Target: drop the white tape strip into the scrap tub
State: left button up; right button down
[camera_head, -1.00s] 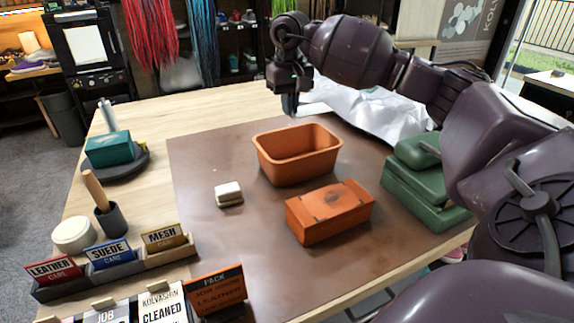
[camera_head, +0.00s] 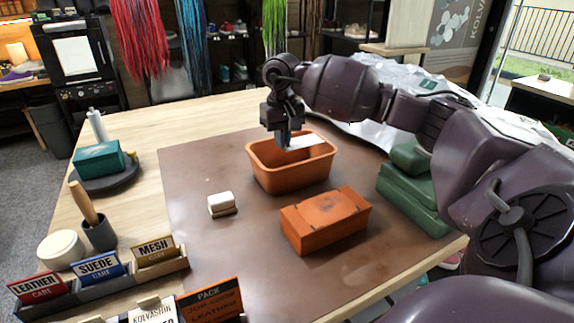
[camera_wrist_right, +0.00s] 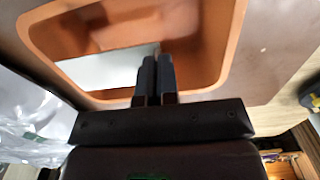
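The white tape strip (camera_head: 307,142) sticks out to the right from the fingertips of my right gripper (camera_head: 284,146), over the opening of the orange scrap tub (camera_head: 290,178). In the right wrist view the shut fingers (camera_wrist_right: 155,78) meet the end of the pale strip (camera_wrist_right: 105,72), which lies across the view of the tub (camera_wrist_right: 232,30). The strip's end between the fingers is hidden. My left gripper is not in view.
An orange lidded box (camera_head: 325,222) stands in front of the tub. Green stacked cases (camera_head: 408,195) are to the right, and a small white block (camera_head: 221,203) is to the left. Crumpled silvery sheeting (camera_head: 385,95) lies behind.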

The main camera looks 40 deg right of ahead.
jog(key=c, duration=1.3)
grip_release()
notch_tip(320, 180, up, 11)
